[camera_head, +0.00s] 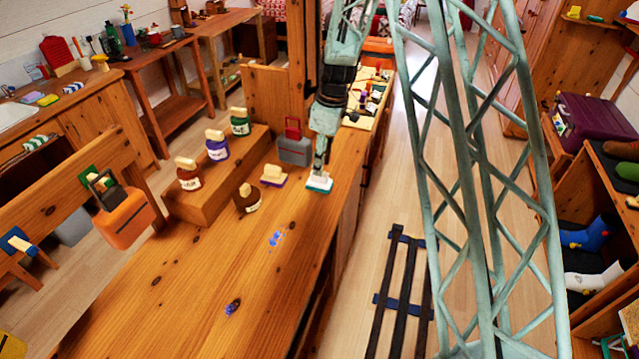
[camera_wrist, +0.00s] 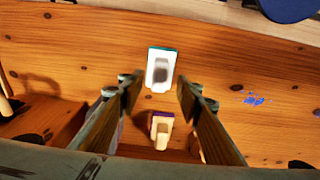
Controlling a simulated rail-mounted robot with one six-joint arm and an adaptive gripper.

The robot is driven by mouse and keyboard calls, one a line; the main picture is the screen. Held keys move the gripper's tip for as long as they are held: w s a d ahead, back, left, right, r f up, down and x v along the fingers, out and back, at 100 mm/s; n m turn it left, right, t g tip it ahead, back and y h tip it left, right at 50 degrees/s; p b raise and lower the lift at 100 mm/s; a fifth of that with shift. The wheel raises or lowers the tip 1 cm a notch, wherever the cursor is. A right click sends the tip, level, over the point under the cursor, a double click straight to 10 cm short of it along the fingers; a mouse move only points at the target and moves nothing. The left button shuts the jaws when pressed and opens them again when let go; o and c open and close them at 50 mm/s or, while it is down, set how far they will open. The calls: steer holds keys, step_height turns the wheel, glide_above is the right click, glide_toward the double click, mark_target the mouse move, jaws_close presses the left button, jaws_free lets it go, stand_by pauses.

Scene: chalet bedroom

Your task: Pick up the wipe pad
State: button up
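A white pad with a teal base (camera_head: 319,183) lies on the wooden counter (camera_head: 200,290), directly below my gripper (camera_head: 321,165). In the wrist view the pad (camera_wrist: 161,67) shows just beyond and between the fingertips, with a dark grey patch on its top. My gripper (camera_wrist: 160,88) is open, with a finger on each side and nothing held. I cannot tell how high the fingertips are above the pad. A second pad-like block with a cream grip and purple base (camera_head: 272,175) lies to the left; the wrist view shows it (camera_wrist: 161,130) between the fingers, nearer the palm.
Blue smears (camera_head: 276,238) mark the counter in front. A grey box with a red handle (camera_head: 294,148) stands behind the cream-gripped block. The front counter is mostly clear.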

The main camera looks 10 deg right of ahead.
steer(key=shift+f, duration=0.3)
steer(key=shift+w+a+f+b, duration=0.1)
steer(key=shift+a+f+b, duration=0.1)
steer(key=shift+f, duration=1.05)
steer(key=shift+w+a+f+b, duration=0.1)
steer(key=shift+f+b, duration=0.1)
steer(key=shift+f, duration=1)
steer(key=shift+c, duration=0.7)
steer(key=c, duration=0.9)
steer(key=shift+r, duration=0.1)
steer(key=shift+r+p, duration=0.3)
steer(key=shift+r, duration=1.3)
steer(key=s, duration=0.5)
steer(key=s+r, duration=0.1)
steer(key=s, duration=1)
steer(key=shift+r, duration=0.3)
